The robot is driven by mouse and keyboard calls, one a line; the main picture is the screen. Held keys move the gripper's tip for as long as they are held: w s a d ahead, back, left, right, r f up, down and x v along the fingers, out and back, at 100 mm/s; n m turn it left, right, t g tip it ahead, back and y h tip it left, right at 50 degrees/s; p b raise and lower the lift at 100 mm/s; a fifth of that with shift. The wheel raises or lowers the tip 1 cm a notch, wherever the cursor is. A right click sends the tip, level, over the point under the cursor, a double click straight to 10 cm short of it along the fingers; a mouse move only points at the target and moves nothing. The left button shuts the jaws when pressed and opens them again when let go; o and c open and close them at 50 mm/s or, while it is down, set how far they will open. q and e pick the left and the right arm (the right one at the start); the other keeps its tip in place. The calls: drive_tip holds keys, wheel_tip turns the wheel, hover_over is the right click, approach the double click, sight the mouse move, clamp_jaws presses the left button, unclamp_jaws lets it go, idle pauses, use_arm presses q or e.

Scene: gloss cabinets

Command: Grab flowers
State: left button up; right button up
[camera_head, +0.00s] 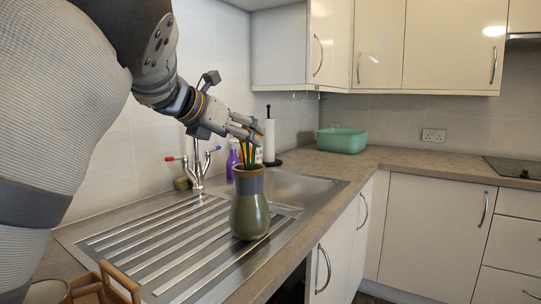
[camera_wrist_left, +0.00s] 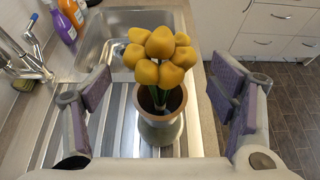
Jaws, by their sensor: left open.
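A green-and-grey vase (camera_head: 250,210) stands upright on the ribbed steel drainboard (camera_head: 150,245). Green flower stems (camera_head: 248,156) rise from its mouth, and the flower heads are largely hidden behind my gripper in the head view. In the left wrist view, the yellow flowers (camera_wrist_left: 160,58) form a cluster above the vase (camera_wrist_left: 160,128). My left gripper (camera_head: 245,130) is over the vase, around the top of the stems. Its fingers (camera_wrist_left: 160,105) are wide apart, one on each side of the bouquet, and none touches it in that view. My right gripper is not in view.
The sink basin (camera_head: 300,187) lies behind the vase, with a tap (camera_head: 197,165) to the left. A purple bottle (camera_head: 232,163), a paper towel roll (camera_head: 269,140) and a green tub (camera_head: 342,140) stand further back. A wooden rack (camera_head: 118,283) is at the near left.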

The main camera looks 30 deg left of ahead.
use_arm(q)
drive_tip(key=x, duration=0.3)
drive_tip(key=shift+s+r, duration=0.15)
drive_tip(key=shift+c, duration=1.1)
drive_tip(key=c, duration=1.2)
drive_tip(key=shift+o, duration=0.2)
